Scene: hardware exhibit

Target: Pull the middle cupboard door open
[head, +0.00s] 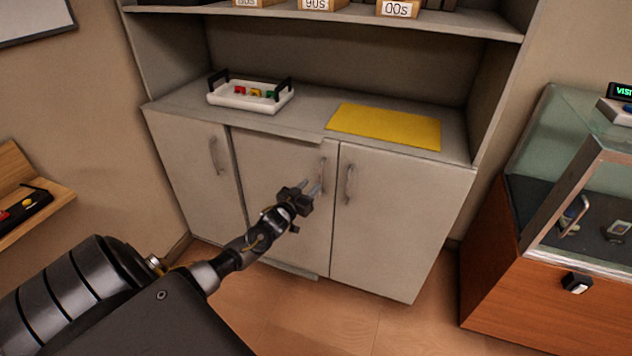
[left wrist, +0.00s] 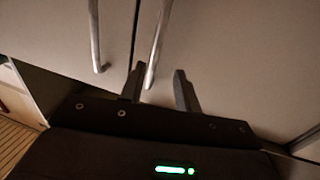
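The middle cupboard door (head: 275,180) is a pale grey panel between two similar doors and looks shut. Its upright metal bar handle (head: 323,170) is near its right edge. My left gripper (head: 311,188) is open in front of this door, at the lower part of the handle. In the left wrist view, the gripper's two dark fingers (left wrist: 159,88) stand apart with a bar handle (left wrist: 157,45) between them; I cannot tell whether they touch it. A second handle (left wrist: 95,38) is beyond the seam, outside the fingers. My right gripper is not in view.
The right door (head: 395,220) has a handle (head: 348,184) close beside the middle one. A white tray (head: 250,102) and a yellow mat (head: 385,126) lie on the counter above. A glass display case (head: 545,260) stands at right. Floor in front is clear.

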